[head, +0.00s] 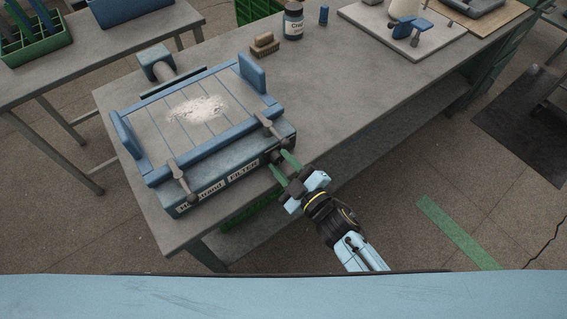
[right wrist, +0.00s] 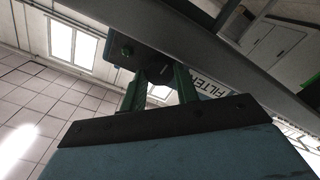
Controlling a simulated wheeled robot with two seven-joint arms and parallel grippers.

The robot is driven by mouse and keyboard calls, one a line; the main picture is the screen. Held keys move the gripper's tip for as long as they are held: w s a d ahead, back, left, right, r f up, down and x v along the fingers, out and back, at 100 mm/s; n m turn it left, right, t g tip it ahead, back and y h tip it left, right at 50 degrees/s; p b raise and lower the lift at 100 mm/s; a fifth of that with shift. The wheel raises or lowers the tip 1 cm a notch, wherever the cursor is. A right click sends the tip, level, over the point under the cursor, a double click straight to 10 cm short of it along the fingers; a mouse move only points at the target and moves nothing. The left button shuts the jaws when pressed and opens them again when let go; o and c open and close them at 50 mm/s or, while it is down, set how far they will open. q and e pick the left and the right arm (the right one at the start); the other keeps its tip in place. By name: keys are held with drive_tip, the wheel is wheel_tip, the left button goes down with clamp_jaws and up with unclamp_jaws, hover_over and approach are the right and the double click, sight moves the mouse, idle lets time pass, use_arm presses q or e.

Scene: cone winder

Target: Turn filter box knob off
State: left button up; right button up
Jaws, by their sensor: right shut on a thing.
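The filter box (head: 243,175) is a blue box with a slatted top, standing at the near left of the grey workbench. Labels on its front include one reading FILTER, which also shows in the right wrist view (right wrist: 212,88). The dark knob (head: 277,157) sits on the front face, right of that label. My right gripper (head: 284,166) has its green fingers at the knob and is shut on it. In the right wrist view the fingers (right wrist: 158,88) reach up to the dark knob (right wrist: 158,72), partly hidden between them. My left gripper is not in view.
White powder (head: 197,108) lies on the slats. Two grey levers (head: 180,180) stick out at the box front. A brush (head: 265,44) and a labelled jar (head: 293,22) stand behind. The bench (head: 345,85) is clear right of the box. A green crate (head: 250,211) sits below.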

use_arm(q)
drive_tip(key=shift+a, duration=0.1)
use_arm(e)
drive_tip(key=shift+n, duration=0.3)
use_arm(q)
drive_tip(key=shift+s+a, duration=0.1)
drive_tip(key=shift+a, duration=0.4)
use_arm(e)
drive_tip(key=o, duration=0.9)
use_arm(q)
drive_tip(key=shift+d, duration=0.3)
use_arm(e)
drive_tip(key=shift+o, duration=0.3)
drive_tip(key=shift+f, duration=0.1)
drive_tip(key=shift+s+f, duration=0.1)
